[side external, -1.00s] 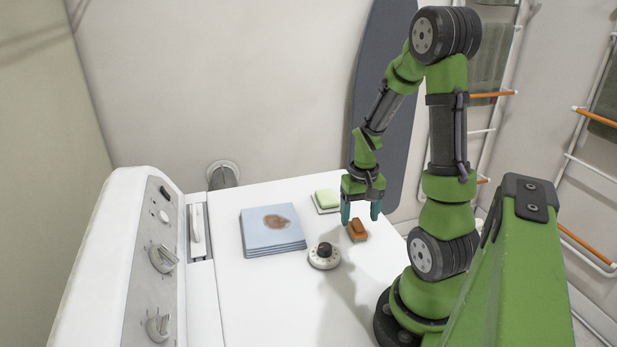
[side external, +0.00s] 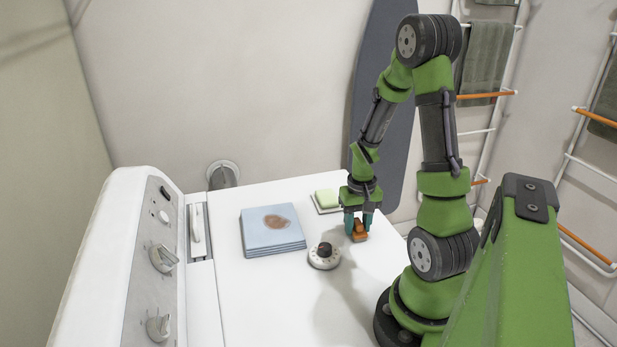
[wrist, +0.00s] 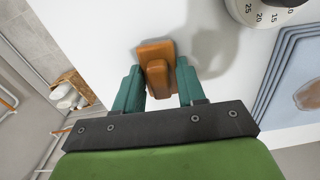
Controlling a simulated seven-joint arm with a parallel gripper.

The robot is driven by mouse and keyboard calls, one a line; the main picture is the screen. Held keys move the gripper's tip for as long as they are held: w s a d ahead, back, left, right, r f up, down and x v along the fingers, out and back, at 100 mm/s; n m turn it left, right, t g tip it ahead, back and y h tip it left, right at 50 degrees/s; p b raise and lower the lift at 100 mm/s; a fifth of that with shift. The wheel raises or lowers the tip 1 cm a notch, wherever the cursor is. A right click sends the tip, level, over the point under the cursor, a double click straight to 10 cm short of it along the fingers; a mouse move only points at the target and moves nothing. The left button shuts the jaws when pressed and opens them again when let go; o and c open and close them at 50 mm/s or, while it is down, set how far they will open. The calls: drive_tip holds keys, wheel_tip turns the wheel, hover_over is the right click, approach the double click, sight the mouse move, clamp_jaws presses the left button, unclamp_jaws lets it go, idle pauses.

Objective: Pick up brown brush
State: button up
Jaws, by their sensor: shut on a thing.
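The brown brush (side external: 359,231) is on the white machine top, near its right edge. My gripper (side external: 357,227) is lowered over it, with one teal finger on each side. In the wrist view the brush (wrist: 155,62) lies between the two teal fingers (wrist: 160,88), its orange-brown block and raised handle part showing. My gripper is shut on the brush. Whether the brush touches the surface is hard to tell.
A white dial timer (side external: 323,257) stands close to the left of the brush. A folded blue towel stack (side external: 270,245) with a brown stain lies further left. Green soap on a dish (side external: 326,199) sits behind. The front of the top is clear.

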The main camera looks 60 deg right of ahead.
sight(358, 221)
drive_tip(key=shift+r, duration=0.1)
wheel_tip(358, 221, up, 10)
drive_tip(key=shift+f, duration=0.1)
idle(0.3)
